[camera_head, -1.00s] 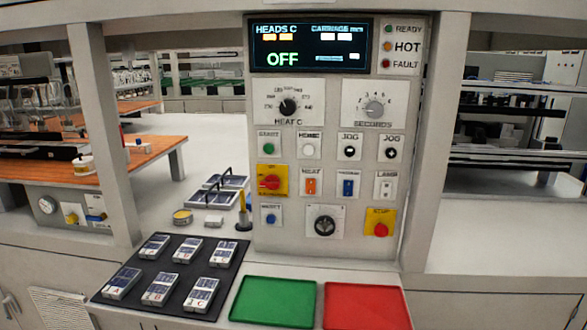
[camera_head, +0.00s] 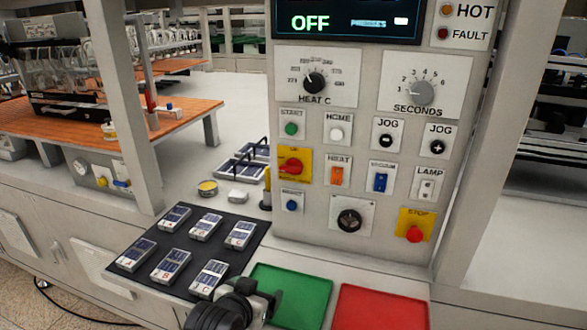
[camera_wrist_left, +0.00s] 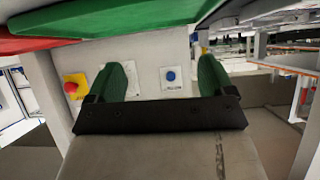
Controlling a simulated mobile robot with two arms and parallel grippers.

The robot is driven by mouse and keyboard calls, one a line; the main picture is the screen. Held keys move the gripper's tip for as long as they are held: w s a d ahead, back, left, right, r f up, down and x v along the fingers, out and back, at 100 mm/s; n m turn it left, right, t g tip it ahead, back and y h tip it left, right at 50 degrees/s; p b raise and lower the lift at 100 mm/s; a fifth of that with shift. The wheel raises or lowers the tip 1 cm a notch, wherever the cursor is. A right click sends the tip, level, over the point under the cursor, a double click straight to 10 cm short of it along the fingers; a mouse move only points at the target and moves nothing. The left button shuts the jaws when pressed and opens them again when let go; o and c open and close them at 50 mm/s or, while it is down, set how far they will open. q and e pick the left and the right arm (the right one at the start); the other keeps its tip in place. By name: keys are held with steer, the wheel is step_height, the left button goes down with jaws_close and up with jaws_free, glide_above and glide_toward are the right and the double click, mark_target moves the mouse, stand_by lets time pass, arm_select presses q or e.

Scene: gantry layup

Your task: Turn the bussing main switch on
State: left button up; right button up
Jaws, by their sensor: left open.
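The main switch (camera_head: 291,166) is a red rotary handle on a yellow plate, on the left of the control panel below the green start button. The panel's display (camera_head: 345,22) reads OFF. My left gripper (camera_head: 272,300) is at the bottom of the head view, over the front of the green tray, below and apart from the switch. In the left wrist view its two green fingers (camera_wrist_left: 162,78) are spread and empty, facing the panel. The blue button (camera_wrist_left: 171,76) shows between them there. I cannot make out the main switch in that view. My right gripper is not in view.
A green tray (camera_head: 304,290) and a red tray (camera_head: 380,308) lie in front of the panel. A black mat (camera_head: 190,255) with several labelled packs lies left. The yellow-plated stop button (camera_head: 414,234) is lower right. A small yellow post (camera_head: 266,188) stands beside the panel.

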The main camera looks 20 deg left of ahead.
arm_select(q)
steer(key=w+r+t, duration=0.3)
steer(key=w+r, duration=0.4)
steer(key=r, duration=0.2)
steer(key=t, duration=0.3)
glide_toward(289, 171)
steer(key=shift+n, duration=0.3)
steer(key=w+p, duration=0.2)
steer(key=w, duration=0.7)
steer(key=shift+w+d, duration=0.15)
steer(key=shift+w+f, duration=0.15)
steer(key=shift+w, duration=0.35)
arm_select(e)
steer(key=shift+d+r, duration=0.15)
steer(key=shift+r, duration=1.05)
arm_select(q)
steer(key=c, duration=0.9)
